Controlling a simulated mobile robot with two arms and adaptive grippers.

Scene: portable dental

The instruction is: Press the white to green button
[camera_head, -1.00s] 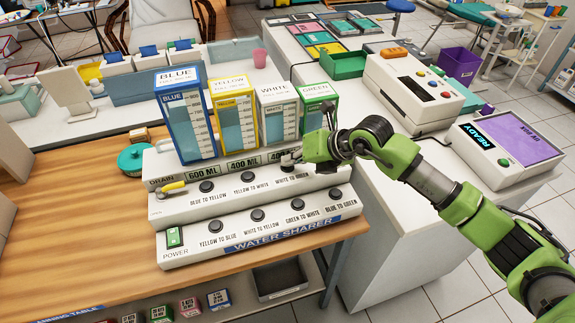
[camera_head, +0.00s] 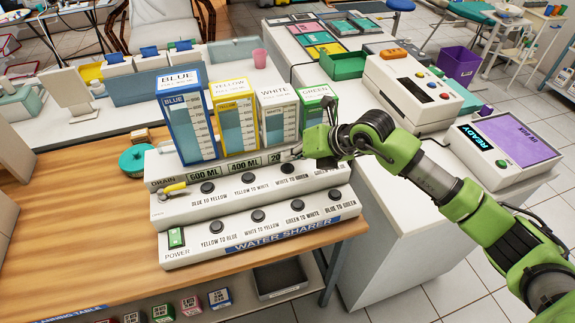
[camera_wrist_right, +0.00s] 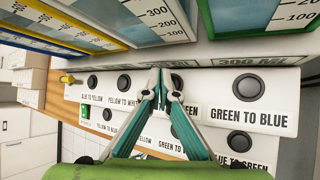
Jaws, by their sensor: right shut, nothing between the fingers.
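The white to green button (camera_head: 287,168) is a round black button in the upper row of the white water sharer panel (camera_head: 180,211). My right gripper (camera_head: 296,153) is shut and empty just behind and to the right of that button. In the right wrist view its closed fingertips (camera_wrist_right: 161,73) appear just left of the button; I cannot tell whether they touch the panel. My left gripper is not in view.
Blue (camera_head: 187,125), yellow (camera_head: 234,119), white (camera_head: 278,112) and green (camera_head: 315,102) tanks stand behind the panel. Other buttons lie close by, including yellow to white (camera_head: 247,178) and green to blue (camera_wrist_right: 247,88). A yellow-handled tap (camera_head: 172,187) sits at the left.

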